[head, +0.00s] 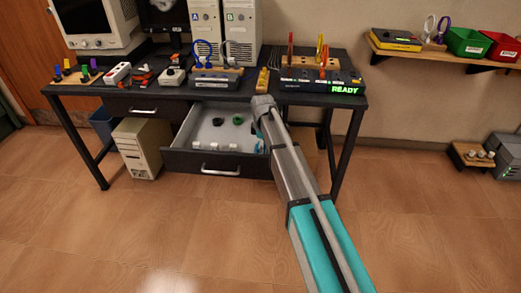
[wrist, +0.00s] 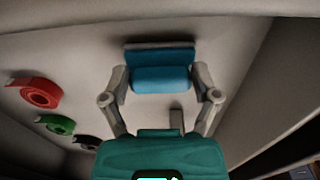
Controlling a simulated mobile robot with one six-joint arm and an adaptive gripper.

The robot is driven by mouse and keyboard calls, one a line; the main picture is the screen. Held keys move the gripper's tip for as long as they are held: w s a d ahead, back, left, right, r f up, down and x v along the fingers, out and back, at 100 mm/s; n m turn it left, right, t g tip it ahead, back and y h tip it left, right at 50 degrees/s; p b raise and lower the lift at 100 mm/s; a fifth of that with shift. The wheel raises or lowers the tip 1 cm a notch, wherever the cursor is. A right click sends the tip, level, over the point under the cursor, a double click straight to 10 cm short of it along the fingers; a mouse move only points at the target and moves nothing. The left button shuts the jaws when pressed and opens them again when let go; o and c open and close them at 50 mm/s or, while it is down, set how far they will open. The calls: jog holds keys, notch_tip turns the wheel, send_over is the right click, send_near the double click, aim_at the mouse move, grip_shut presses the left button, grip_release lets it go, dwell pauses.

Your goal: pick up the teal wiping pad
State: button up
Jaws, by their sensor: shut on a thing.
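The teal wiping pad (wrist: 160,79) is in the wrist view, a blue-teal block with a darker strip along its far edge. My gripper (wrist: 161,84) has one finger against each side of the pad and is shut on it. The pad is in or just over the open drawer (head: 213,165); I cannot tell whether it touches the drawer floor. In the head view my arm reaches to the drawer's right end and hides most of the gripper and pad.
A red roll (wrist: 38,93), a green roll (wrist: 56,124) and a black roll (wrist: 87,142) lie left of the pad in the drawer. The drawer's right wall (wrist: 262,90) is close. The desk (head: 225,93) above is crowded with tools and devices.

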jog(key=shift+r, duration=0.15)
jog(key=shift+r+p, duration=0.95)
jog(key=shift+p, duration=0.2)
jog(key=s+d+r+p, duration=0.1)
jog(key=s+r+p, duration=0.2)
jog(key=s, duration=0.1)
jog(key=s+d+r+p, duration=0.1)
jog(key=s+r+p, duration=0.3)
jog(key=s, duration=0.1)
jog(key=s+d+r+p, duration=0.2)
jog(key=s+r+p, duration=0.1)
jog(key=s, duration=0.1)
jog(key=shift+s+r+p, duration=0.2)
jog(key=shift+r+p, duration=0.15)
jog(key=shift+r, duration=0.05)
